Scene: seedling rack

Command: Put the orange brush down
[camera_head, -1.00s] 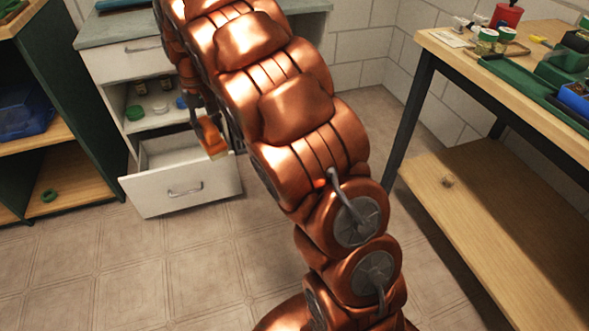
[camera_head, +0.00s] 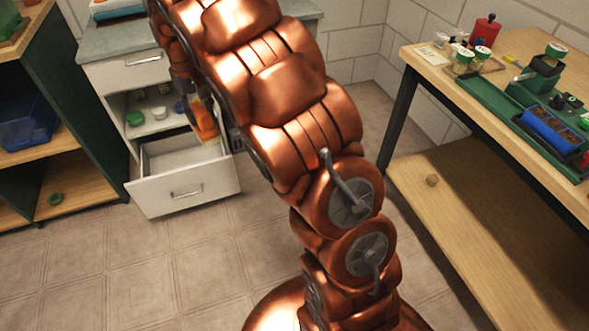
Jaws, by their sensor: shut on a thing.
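The orange brush (camera_head: 205,122) is held by my gripper (camera_head: 197,108), which is shut on it. The gripper is partly hidden behind my copper arm. The brush hangs bristles down, above the right side of the open bottom drawer (camera_head: 180,192) of the white cabinet. It appears apart from the drawer. The visible part of the drawer floor is empty. My arm hides the cabinet's right part.
An open cabinet shelf (camera_head: 150,127) above the drawer holds a green lid and small jars. A dark green rack (camera_head: 85,110) stands left. The tiled floor is clear.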

